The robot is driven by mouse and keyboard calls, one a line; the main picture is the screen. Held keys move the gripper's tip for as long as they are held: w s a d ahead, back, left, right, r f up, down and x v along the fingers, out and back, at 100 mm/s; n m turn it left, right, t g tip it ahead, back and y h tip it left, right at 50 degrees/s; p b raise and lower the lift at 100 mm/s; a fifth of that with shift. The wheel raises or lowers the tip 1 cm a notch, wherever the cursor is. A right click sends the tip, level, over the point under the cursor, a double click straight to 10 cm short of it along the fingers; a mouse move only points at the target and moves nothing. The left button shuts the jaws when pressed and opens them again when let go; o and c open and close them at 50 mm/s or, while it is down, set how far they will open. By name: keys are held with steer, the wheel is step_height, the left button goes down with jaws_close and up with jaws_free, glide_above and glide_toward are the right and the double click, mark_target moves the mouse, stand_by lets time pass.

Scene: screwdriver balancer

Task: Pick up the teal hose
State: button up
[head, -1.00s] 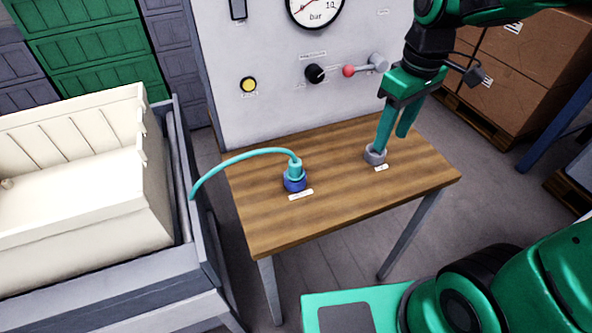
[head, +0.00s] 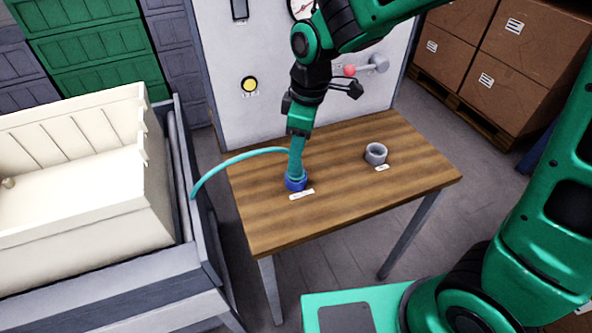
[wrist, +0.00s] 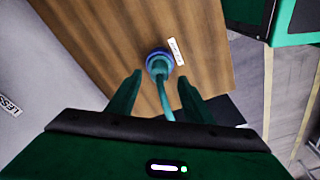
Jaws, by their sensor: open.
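The teal hose (head: 237,158) runs in an arc from the left edge of the wooden table to a blue socket (head: 295,184), where its end stands. In the wrist view the hose end (wrist: 158,67) sits in the blue socket (wrist: 160,55) ahead of my fingertips. My gripper (head: 297,168) points down over the socket and hides most of the hose end in the head view. In the wrist view my gripper (wrist: 160,76) is open, with one finger on each side of the hose. I cannot tell whether a finger touches it.
A grey ring-shaped socket (head: 376,153) stands empty on the right of the wooden table (head: 330,215). Behind is a grey panel with a yellow button (head: 249,85) and a red-knobbed lever (head: 350,70). A cream crate (head: 90,225) stands at the left.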

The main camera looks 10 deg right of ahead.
steer(key=f, duration=0.5)
steer(key=shift+w+a, duration=0.2)
steer(key=c, duration=1.2)
